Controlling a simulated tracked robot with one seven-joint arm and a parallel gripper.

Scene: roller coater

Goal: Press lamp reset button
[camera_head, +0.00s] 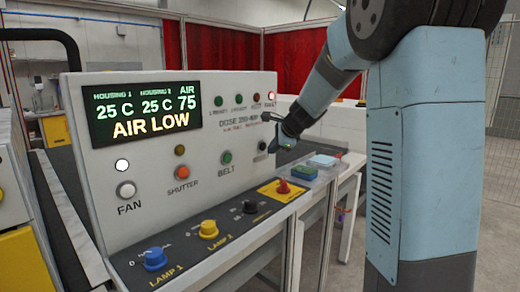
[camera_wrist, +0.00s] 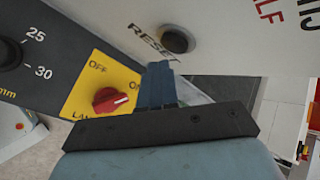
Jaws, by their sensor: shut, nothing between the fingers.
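A round dark button (camera_wrist: 178,39) beside the label RESET is on the pale panel at the top of the wrist view. In the head view it appears as the dark button (camera_head: 262,145) at the right end of the lower button row. My gripper (camera_wrist: 160,72) is shut and empty, with its fingertips just below the RESET label and apart from the button in the picture. The exact gap to the panel is hard to judge.
A red rotary switch (camera_wrist: 110,100) on a yellow plate sits on the ledge below. The ledge also bears blue (camera_head: 154,259), yellow (camera_head: 208,229) and black (camera_head: 250,206) knobs. The display (camera_head: 142,108) reads AIR LOW.

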